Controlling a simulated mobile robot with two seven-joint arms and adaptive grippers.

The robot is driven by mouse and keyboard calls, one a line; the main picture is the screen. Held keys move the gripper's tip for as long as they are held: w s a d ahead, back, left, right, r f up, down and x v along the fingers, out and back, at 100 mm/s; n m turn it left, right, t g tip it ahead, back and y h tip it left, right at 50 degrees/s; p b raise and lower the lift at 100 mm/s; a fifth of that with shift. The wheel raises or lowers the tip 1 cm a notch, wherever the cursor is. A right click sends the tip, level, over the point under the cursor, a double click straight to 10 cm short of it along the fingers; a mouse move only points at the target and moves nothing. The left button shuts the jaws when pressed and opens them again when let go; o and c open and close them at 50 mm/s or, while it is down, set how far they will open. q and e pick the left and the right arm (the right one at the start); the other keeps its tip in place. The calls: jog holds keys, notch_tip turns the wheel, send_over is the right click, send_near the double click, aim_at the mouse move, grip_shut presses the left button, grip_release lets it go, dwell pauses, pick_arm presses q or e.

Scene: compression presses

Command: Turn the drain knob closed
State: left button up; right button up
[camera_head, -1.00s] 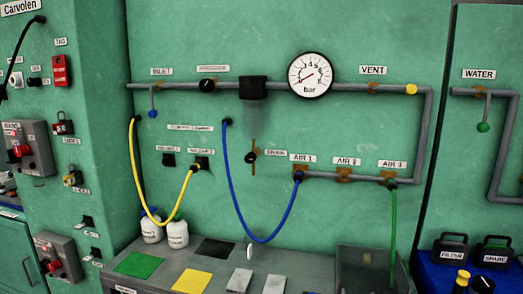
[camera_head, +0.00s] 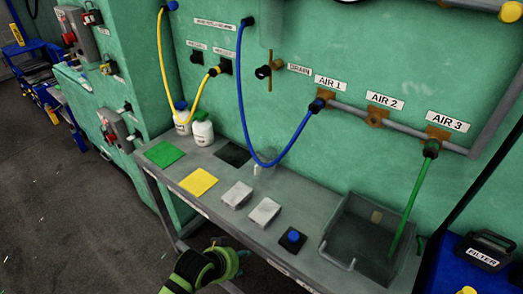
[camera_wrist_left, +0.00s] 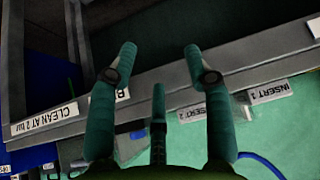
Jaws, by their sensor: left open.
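The drain knob (camera_head: 263,72) is a small black knob on the green wall, left of the DRAIN label (camera_head: 299,69), with a thin brown vertical pipe at it. My left gripper (camera_head: 236,257) is green and black, low in the head view, in front of the bench's front edge and well below the knob, apart from it. In the left wrist view its fingers (camera_wrist_left: 160,62) are spread with nothing between them. The drain knob is not recognizable in the wrist view. My right gripper is not in view.
The grey bench (camera_head: 215,213) lies below the knob, with white bottles (camera_head: 202,130), coloured pads and a clear bin (camera_head: 340,232). A blue hose (camera_head: 243,100) hangs left of the knob and loops up to AIR 1. A green hose (camera_head: 411,195) drops into the bin.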

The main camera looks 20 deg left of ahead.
pick_arm(q)
jog(key=w+r, duration=0.2)
jog(key=r, duration=0.1)
jog(key=w+r+t, duration=0.1)
jog(key=w+r, duration=0.2)
jog(key=w+r+t+h, duration=0.1)
jog(key=w+r, duration=0.2)
jog(key=shift+d+r+m, duration=0.15)
jog(key=shift+m, duration=0.15)
jog(key=w+r+t+h, duration=0.1)
jog(key=w+r+t, duration=0.1)
jog(key=w+r, duration=0.55)
jog(key=t+h+p, duration=0.1)
jog(key=t+h, duration=0.1)
jog(key=t, duration=0.4)
send_near(259, 73)
jog(key=shift+m, duration=0.3)
jog(key=x, duration=0.4)
jog(key=shift+w, duration=0.4)
jog(key=shift+w+d+r+p, duration=0.15)
jog(key=shift+w+p, duration=0.15)
jog(key=shift+p, duration=0.1)
jog(key=shift+p+x, duration=0.9)
jog(key=shift+x, duration=2.15)
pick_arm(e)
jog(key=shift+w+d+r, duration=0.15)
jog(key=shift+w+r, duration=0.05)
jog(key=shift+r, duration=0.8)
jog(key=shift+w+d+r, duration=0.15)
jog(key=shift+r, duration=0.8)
